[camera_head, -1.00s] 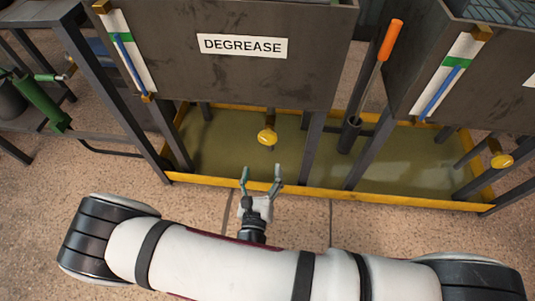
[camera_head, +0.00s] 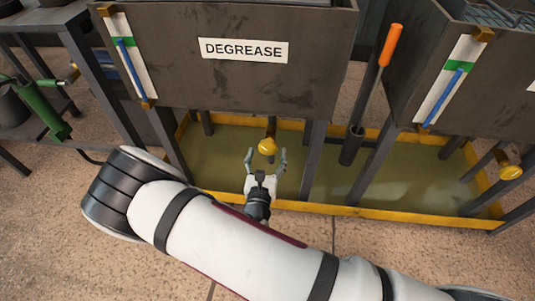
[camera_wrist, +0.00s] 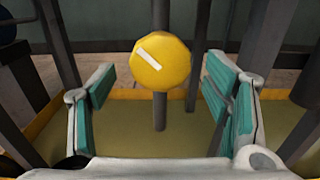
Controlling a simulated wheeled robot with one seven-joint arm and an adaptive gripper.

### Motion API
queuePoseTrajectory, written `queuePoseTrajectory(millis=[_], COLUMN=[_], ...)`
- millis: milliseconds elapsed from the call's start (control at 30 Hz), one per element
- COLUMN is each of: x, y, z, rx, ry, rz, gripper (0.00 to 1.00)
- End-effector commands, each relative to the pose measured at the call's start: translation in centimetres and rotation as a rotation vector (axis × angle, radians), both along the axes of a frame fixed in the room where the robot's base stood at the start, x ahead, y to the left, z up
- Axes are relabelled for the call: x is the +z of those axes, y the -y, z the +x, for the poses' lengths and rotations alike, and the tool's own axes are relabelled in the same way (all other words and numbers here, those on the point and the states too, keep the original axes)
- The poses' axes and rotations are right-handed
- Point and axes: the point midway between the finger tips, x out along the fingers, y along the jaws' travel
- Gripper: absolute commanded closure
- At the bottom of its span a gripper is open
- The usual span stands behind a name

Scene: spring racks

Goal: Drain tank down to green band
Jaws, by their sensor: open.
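The DEGREASE tank (camera_head: 230,80) is a dark metal tank on legs. Its sight gauge (camera_head: 130,58) at the upper left has a blue column reaching up to a green band (camera_head: 122,42), with the column's top at about the band's lower edge. A round yellow valve knob (camera_head: 267,146) hangs under the tank. My gripper (camera_head: 266,158) is open just in front of the knob. Its two teal-padded fingers (camera_wrist: 170,100) stand apart on either side, not visibly touching it.
A yellow-edged tray (camera_head: 350,210) of murky liquid lies under the tanks. A second tank (camera_head: 425,75) at right has its own gauge (camera_head: 448,82) and yellow knob (camera_head: 509,172). An orange-handled tool (camera_head: 390,45) stands between the tanks. Dark legs (camera_head: 313,160) flank the knob.

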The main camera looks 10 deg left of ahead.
Motion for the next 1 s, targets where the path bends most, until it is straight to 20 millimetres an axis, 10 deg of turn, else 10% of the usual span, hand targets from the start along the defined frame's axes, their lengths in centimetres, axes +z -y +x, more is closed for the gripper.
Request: queuePoseTrajectory(millis=[500,733,1000], x=[0.0,0.0,0.0], y=[0.1,0.1,0.1], z=[1.9,1.9,1.9], rx=[0.0,0.0,-0.001], ry=[0.0,-0.001,0.0], rz=[-0.001,-0.001,0.015], gripper=[0.29,0.77,0.78])
